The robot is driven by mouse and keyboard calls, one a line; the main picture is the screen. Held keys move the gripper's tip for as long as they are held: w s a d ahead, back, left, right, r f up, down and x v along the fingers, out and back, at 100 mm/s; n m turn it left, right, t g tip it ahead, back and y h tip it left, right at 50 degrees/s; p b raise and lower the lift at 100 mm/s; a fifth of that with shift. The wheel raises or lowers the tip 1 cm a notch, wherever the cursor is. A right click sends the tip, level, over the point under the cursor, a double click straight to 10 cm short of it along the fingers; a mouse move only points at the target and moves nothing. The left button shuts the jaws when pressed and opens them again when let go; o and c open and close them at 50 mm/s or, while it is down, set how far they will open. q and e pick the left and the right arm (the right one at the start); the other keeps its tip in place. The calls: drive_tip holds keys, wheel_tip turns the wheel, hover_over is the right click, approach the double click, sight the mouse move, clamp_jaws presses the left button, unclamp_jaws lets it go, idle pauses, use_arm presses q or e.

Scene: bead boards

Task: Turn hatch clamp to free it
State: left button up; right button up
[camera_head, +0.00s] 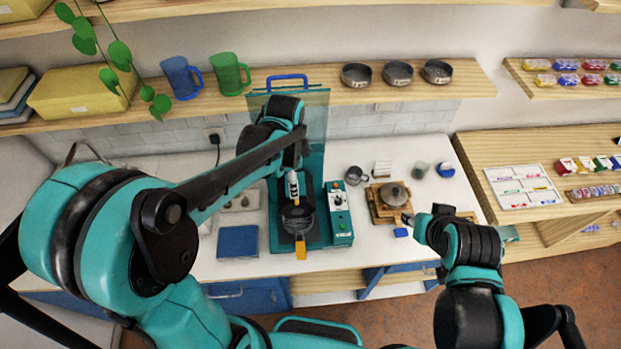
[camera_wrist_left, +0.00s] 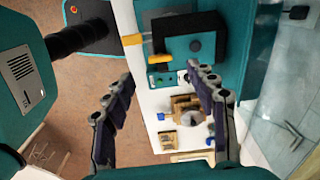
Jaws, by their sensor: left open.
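A teal machine (camera_head: 315,232) stands on the white counter, with a dark round part in its middle.
A clear panel with a blue handle (camera_head: 287,79) stands behind the machine. A control box (camera_head: 339,215) is at its right. A wooden stand (camera_head: 378,209) with a round grey pot (camera_head: 395,194) is further right. A blue book-like block (camera_head: 238,242) lies to the left.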

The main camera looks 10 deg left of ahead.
use_arm(q)
drive_tip(key=shift+w+d+m, duration=0.25)
drive_tip(key=shift+m, duration=0.05)
drive_tip(key=shift+d+f, duration=0.1)
drive_tip(key=shift+f, duration=0.1)
wheel_tip(320, 180, down, 8)
drive_tip(key=shift+r, duration=0.25)
drive_tip(key=c, duration=1.2)
